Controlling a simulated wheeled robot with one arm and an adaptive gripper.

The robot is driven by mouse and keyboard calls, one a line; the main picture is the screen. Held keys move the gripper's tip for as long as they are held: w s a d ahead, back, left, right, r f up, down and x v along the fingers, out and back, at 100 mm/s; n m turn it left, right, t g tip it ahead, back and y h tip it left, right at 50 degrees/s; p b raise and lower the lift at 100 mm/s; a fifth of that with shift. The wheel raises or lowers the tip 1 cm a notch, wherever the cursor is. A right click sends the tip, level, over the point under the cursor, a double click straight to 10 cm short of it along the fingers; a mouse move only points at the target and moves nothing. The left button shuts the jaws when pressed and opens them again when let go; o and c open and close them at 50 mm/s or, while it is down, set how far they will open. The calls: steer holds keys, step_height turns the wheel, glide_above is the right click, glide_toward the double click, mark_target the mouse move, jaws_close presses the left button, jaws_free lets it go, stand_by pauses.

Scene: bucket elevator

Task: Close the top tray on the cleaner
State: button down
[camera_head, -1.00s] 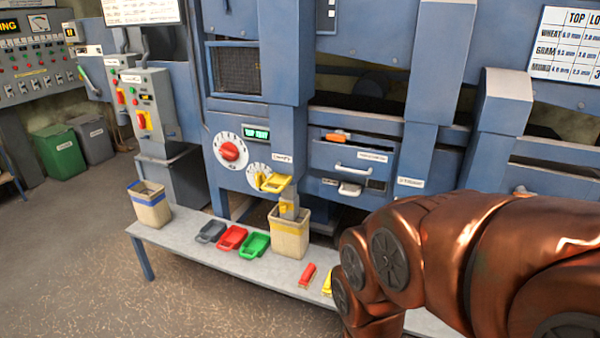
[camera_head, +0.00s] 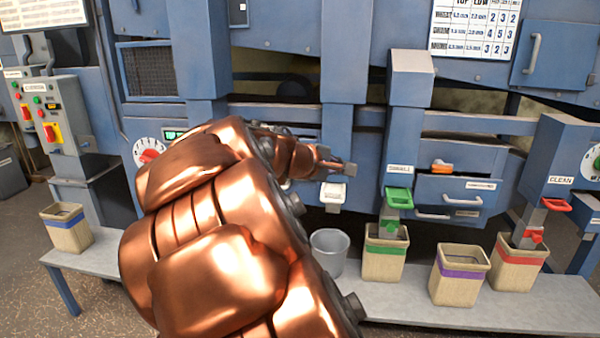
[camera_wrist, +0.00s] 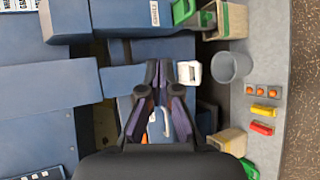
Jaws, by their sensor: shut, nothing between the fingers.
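My gripper (camera_head: 338,166) is shut and empty, in front of the blue machine. Its dark fingers (camera_wrist: 163,72) also show in the wrist view. A blue tray front with a white handle (camera_wrist: 153,128) shows partly between and behind the fingers, and an orange bit (camera_wrist: 143,138) shows beside it. In the head view my arm hides most of this left tray bay. I cannot tell how far the tray stands out or whether the fingers touch it. A second blue tray front (camera_head: 460,190) with white handles and an orange piece on top is clear at the right.
A white spout (camera_head: 333,192) hangs just below my gripper, and a green spout (camera_head: 398,197) to its right. Below stand a grey bucket (camera_head: 329,250) and several beige bins (camera_head: 383,262) on a bench (camera_head: 430,316). A blue column (camera_head: 345,60) stands near the gripper.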

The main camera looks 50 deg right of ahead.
steer(key=w+d+n+t+h+b, duration=0.4)
steer(key=w+d+n+h+b, duration=0.15)
steer(key=w+d+n, duration=0.6)
steer(key=w+d+f+n+t+y+b, duration=0.25)
steer(key=w+f+n, duration=0.35)
steer(key=w+f, duration=0.3)
steer(key=w+d+f+n+t+y+b, duration=0.1)
steer(key=w+f+n+t+y+b, duration=0.1)
steer(key=w+f+n+t+b, duration=0.35)
steer(key=w+d+f+g+p, duration=0.1)
steer(key=w+d+f+p, duration=0.1)
steer(key=w+d+p, duration=0.6)
steer(key=shift+w+d+f+g, duration=0.3)
steer(key=shift+w+d, duration=1)
steer(key=shift+d, duration=0.4)
